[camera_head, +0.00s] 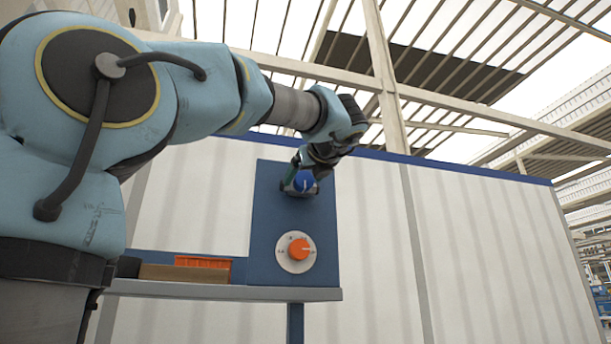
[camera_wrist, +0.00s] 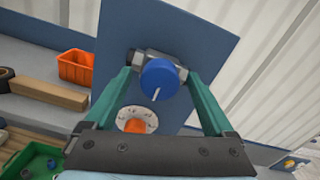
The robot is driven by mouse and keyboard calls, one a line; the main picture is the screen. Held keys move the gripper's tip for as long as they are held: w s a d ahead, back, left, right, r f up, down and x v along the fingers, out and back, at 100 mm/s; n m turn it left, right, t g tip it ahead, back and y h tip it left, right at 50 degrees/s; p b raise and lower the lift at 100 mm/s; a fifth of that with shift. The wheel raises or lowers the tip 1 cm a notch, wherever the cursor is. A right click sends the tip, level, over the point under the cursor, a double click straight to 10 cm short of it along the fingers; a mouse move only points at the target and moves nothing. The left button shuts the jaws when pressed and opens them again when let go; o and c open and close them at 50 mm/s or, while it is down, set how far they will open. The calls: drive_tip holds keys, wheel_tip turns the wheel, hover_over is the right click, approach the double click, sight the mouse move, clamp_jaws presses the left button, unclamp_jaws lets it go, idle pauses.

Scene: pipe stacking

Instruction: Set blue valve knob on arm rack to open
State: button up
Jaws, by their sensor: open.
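The blue valve knob (camera_head: 303,181) is on the upper part of the blue upright panel (camera_head: 265,225). In the wrist view the blue knob (camera_wrist: 159,79) shows a white line pointing down and slightly left, and a grey metal valve body sits behind it. My gripper (camera_head: 301,178) is at the knob. In the wrist view its two green fingers (camera_wrist: 158,78) are open, one on each side of the knob. I see gaps between the fingers and the knob's blue cap; contact with the valve body cannot be told.
An orange dial (camera_head: 299,250) on a white round plate is below the knob on the same panel. An orange bin (camera_head: 203,262) and a wooden block (camera_wrist: 48,93) are on the shelf to the left. A green tray (camera_wrist: 32,160) shows at lower left. A pale wall stands behind.

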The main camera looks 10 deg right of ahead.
drive_tip(key=shift+c, duration=0.3)
drive_tip(key=c, duration=1.3)
drive_tip(key=shift+f+n+b, duration=0.1)
drive_tip(key=shift+n+b, duration=0.2)
drive_tip(key=shift+n, duration=0.1)
drive_tip(key=n+b, duration=0.2)
drive_tip(key=shift+a+f+n, duration=0.1)
drive_tip(key=shift+n, duration=0.3)
drive_tip(key=n+b, duration=0.2)
drive_tip(key=n, duration=0.3)
drive_tip(key=shift+b, duration=0.4)
drive_tip(key=n+b, duration=0.1)
drive_tip(key=n, duration=0.4)
drive_tip(key=shift+f+b, duration=0.1)
drive_tip(key=shift+b, duration=0.3)
drive_tip(key=shift+n+b, duration=0.75)
drive_tip(key=shift+n, duration=1.45)
